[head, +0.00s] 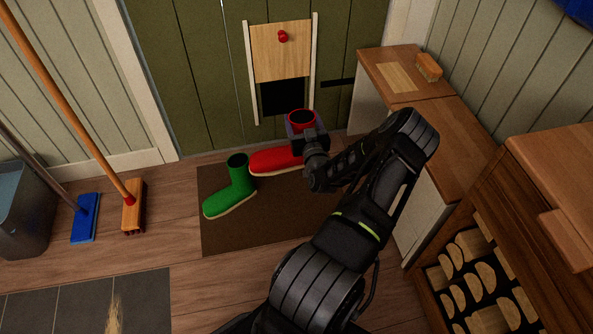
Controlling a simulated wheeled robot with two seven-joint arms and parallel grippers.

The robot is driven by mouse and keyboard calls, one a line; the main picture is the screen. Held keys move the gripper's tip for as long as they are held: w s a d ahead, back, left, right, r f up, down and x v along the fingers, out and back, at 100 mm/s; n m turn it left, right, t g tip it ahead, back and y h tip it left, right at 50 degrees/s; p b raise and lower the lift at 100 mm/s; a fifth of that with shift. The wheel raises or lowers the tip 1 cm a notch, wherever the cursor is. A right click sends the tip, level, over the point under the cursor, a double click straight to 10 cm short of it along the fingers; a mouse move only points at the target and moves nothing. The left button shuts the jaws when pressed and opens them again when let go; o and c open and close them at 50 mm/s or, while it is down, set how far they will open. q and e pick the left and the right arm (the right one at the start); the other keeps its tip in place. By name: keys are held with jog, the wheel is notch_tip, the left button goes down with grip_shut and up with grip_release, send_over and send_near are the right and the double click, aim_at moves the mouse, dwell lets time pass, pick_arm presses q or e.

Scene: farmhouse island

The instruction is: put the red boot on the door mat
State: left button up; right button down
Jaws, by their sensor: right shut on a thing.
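The red boot (275,160) is upright over the back part of the brown door mat (240,237), its toe pointing left. I cannot tell whether its sole touches the mat. My right gripper (304,135) is shut on the boot's shaft, just below the red rim. The gripper and arm hide the heel and part of the mat. A green boot (234,187) stands on the mat's left side, close to the red boot's toe. My left gripper is not in view.
A green door with a small wooden flap (281,52) is behind the mat. A broom (134,207), a blue mop head (86,218) and a grey bin (25,215) are at left. A wooden-topped cabinet (440,135) with a brush (428,67) and a log rack (480,275) bound the right side.

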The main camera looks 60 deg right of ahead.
notch_tip(320, 180, down, 18)
jog(key=b, duration=0.7)
jog(key=shift+r, duration=0.1)
jog(key=shift+f+b, duration=1.1)
jog(key=shift+f, duration=1.1)
jog(key=shift+c, duration=0.7)
grip_release()
jog(key=p+v, duration=0.5)
jog(key=v, duration=0.7)
